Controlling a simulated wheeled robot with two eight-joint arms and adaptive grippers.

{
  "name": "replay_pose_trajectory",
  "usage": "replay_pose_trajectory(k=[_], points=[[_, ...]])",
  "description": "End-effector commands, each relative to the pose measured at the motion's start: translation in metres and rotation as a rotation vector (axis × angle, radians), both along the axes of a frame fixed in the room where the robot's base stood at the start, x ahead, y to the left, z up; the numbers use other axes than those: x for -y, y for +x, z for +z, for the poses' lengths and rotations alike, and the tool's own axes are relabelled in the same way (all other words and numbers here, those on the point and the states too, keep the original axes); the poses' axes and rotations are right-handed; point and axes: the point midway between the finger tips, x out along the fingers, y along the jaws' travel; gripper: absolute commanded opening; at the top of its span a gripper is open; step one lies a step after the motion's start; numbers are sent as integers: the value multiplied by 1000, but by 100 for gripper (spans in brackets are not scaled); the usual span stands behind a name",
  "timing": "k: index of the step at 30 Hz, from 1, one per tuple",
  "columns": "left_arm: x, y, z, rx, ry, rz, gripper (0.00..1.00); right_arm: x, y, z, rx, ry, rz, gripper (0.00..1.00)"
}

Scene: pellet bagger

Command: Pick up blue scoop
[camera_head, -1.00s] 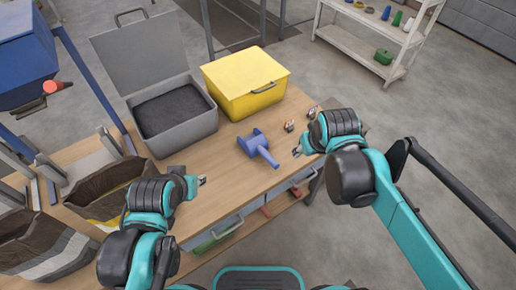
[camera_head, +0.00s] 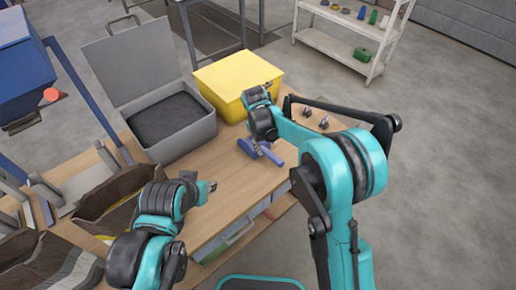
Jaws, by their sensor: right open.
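The blue scoop (camera_head: 273,157) lies on the wooden table (camera_head: 222,168), in front of the yellow bin. Its handle points toward the lower right. My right gripper (camera_head: 256,148) is over the scoop, partly hidden by its own wrist, and its jaws are open. I cannot tell whether its fingers touch the scoop. My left gripper (camera_head: 209,187) hangs over the table to the left of the scoop, and its fingertips are too small to read.
A yellow lidded bin (camera_head: 238,77) and an open grey bin (camera_head: 201,136) of dark pellets stand behind. Small metal items (camera_head: 324,121) lie right of the scoop. Open brown bags (camera_head: 107,195) stand at left. A white shelf (camera_head: 327,47) stands at the back right.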

Motion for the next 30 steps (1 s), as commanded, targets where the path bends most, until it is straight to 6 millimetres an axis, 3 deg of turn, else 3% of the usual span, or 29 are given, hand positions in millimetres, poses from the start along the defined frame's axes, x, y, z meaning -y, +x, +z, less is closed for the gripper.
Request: replay_pose_trajectory(k=[15, 22, 27, 30], points=[[0, 0, -32, 0, 0, 0, 31, 17, -3, -63, 1, 2, -1, 48], [0, 0, -31, 0, 0, 0, 31, 17, -2, -63, 1, 2, -1, 48], [0, 0, -31, 0, 0, 0, 31, 17, -2, -63, 1, 2, -1, 3], [0, 0, -31, 0, 0, 0, 31, 17, -2, -63, 1, 2, -1, 0]])
